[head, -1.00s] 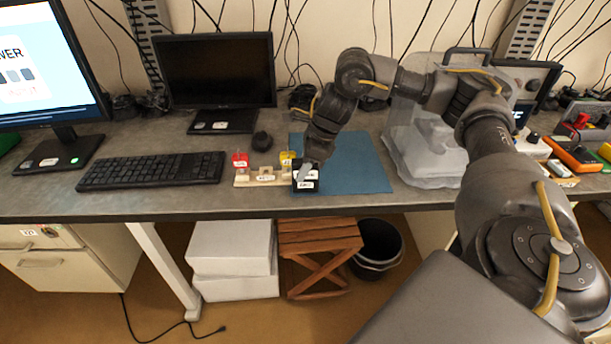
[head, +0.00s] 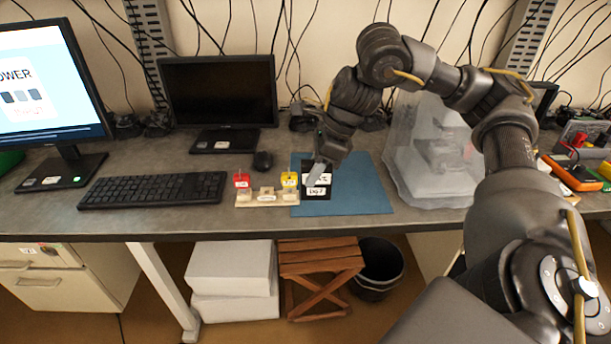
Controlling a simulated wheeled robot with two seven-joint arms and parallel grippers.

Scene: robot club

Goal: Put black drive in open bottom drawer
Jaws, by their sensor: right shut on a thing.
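The black drive (head: 316,191), a small black block with white labels, is at the left part of the blue mat (head: 362,198). My right gripper (head: 318,176) is shut on it from above and appears to hold it slightly raised; the gap beneath is hard to judge. A pale cabinet with drawers (head: 45,290) stands under the desk at the lower left, cut off by the picture edge. I cannot tell from this view whether its bottom drawer is open. My left gripper is out of view.
A wooden holder (head: 262,199) with a red piece (head: 242,181) and a yellow piece (head: 289,180) stands left of the drive. White boxes (head: 232,280), a wooden stool (head: 320,262) and a bin (head: 378,268) stand below.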

